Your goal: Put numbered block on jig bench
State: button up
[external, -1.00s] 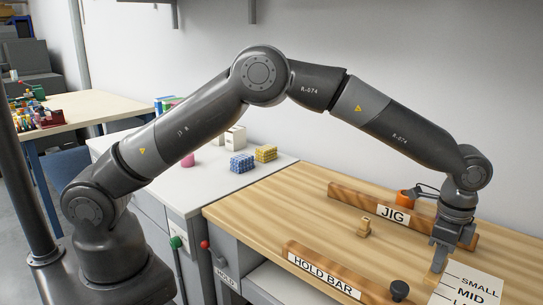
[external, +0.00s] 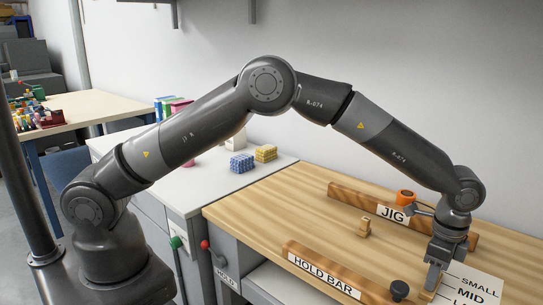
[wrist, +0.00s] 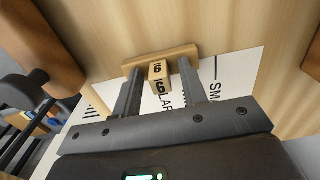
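The numbered block (wrist: 159,87) is pale wood with a dark 6-like figure on two faces. It is between my gripper's fingers in the wrist view, with slight gaps visible on both sides. My gripper (wrist: 160,70) looks open around it. A wider wooden bar (wrist: 180,52) lies just beyond the block; I cannot tell if they are joined. In the external view my gripper (external: 431,288) points down at the left edge of the white size card (external: 480,283), and the block is hidden there. The jig bench (external: 290,205) has a light wood top with a JIG bar (external: 350,196) at the back.
A HOLD BAR rail (external: 320,272) with a black knob (external: 399,290) runs along the front. The bench's left part is clear.

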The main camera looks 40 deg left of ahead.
jog(key=shift+r, duration=0.1)
notch_tip(320, 180, up, 12)
jog(key=w+a+r+n+t, duration=0.1)
jog(key=w+a+r+n, duration=0.2)
jog(key=a+r, duration=0.95)
jog(key=s+a+r+n+t, duration=0.1)
jog(key=s+a+r+n, duration=0.15)
jog(key=a, duration=0.75)
jog(key=s+a+r+n+t, duration=0.1)
jog(key=a+r+n, duration=0.25)
jog(key=a, duration=0.75)
jog(key=s+a+r+n+t, duration=0.1)
jog(key=s+a+n, duration=0.1)
jog(key=s+a, duration=0.45)
jog(key=s+a+n, duration=0.2)
jog(key=s+a, duration=0.1)
jog(key=a, duration=0.6)
jog(key=s+a+f+n+t, duration=0.1)
jog(key=s+a+f+n, duration=0.3)
jog(key=s+a, duration=0.4)
jog(key=shift+s+n+t, duration=0.3)
jog(key=shift+s+n, duration=0.2)
jog(key=shift+s, duration=0.5)
